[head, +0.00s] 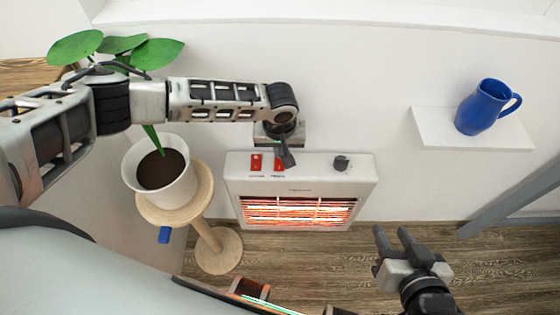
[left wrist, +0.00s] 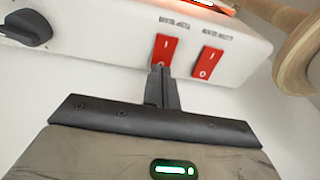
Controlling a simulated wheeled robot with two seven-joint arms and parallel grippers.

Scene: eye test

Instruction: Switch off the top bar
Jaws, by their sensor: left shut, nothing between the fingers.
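A white heater (head: 208,0) is not at the picture's edge; its body (head: 310,178) stands against the wall in the head view, with orange bars glowing behind its grille (head: 297,212). Two red rocker switches sit on its top: the left one (head: 256,162) and the right one (head: 279,164). The right one shows in the left wrist view (left wrist: 165,48), beside the other switch (left wrist: 208,62). Small labels are unreadable. My left gripper (head: 288,160) is shut and empty, its tips (left wrist: 160,72) at the near end of that right switch; contact cannot be told. My right gripper (head: 394,236) is open and empty.
A dark knob (head: 341,163) is on the heater's right side. A potted plant (head: 160,170) stands on a round wooden stand (head: 205,200) at left, near my left arm. A blue jug (head: 482,108) stands on a white wall shelf (head: 430,130). Floor is clear before the heater.

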